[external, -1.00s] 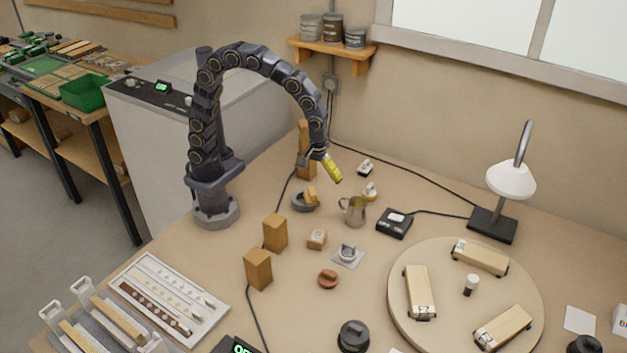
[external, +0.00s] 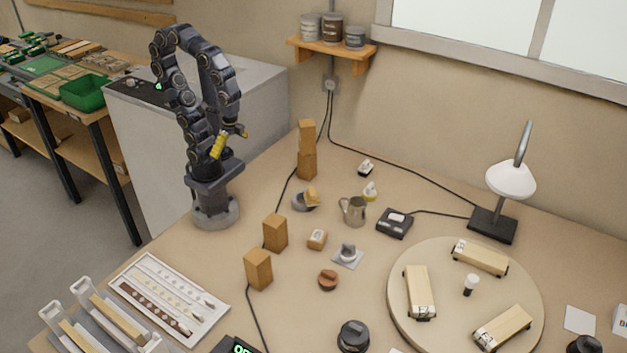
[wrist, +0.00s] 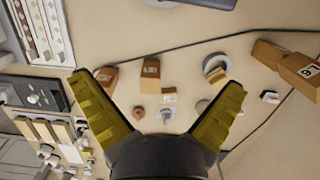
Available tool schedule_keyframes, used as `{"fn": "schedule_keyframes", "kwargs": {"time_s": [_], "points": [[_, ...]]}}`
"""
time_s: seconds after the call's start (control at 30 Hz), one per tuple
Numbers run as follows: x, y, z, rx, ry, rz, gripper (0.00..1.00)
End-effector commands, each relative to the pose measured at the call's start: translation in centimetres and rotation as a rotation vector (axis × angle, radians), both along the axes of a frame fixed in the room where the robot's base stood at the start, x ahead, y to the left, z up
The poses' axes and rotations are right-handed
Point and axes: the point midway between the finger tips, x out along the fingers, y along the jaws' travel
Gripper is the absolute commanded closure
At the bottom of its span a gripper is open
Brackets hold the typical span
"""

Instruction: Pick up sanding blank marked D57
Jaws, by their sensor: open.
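I cannot read D57 on anything, so I cannot tell which piece is that blank. Pale wooden blanks lie on the round turntable (external: 455,318): one at the left (external: 420,291), one at the back (external: 480,257), one at the front right (external: 502,328). Upright wooden blocks stand on the bench, one nearer (external: 258,269) and one behind it (external: 275,232). They carry small labels in the wrist view (wrist: 150,72). My gripper (external: 232,143) is raised near my base, well above the bench. Its yellow fingers (wrist: 156,82) are spread, with nothing between them.
Stacked wooden blocks (external: 306,160) stand at the back. A metal jug (external: 354,211), small scale (external: 394,223) and lamp (external: 493,222) stand on the bench. A white sample tray (external: 205,318) lies at the front left. A black cable runs past the blocks.

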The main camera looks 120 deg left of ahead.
Motion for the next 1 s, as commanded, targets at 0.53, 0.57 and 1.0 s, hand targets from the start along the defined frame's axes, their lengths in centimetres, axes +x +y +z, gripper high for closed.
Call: {"fn": "schedule_keyframes", "kwargs": {"time_s": [0.53, 0.57, 1.0], "points": [[-0.4, 0.0, 0.0, -0.003, 0.002, -0.027, 0.12], [-0.4, 0.0, 0.0, -0.003, 0.001, -0.027, 0.12], [6.9, 1.7, -2.3, 0.010, -0.006, -0.293, 0.12]]}}
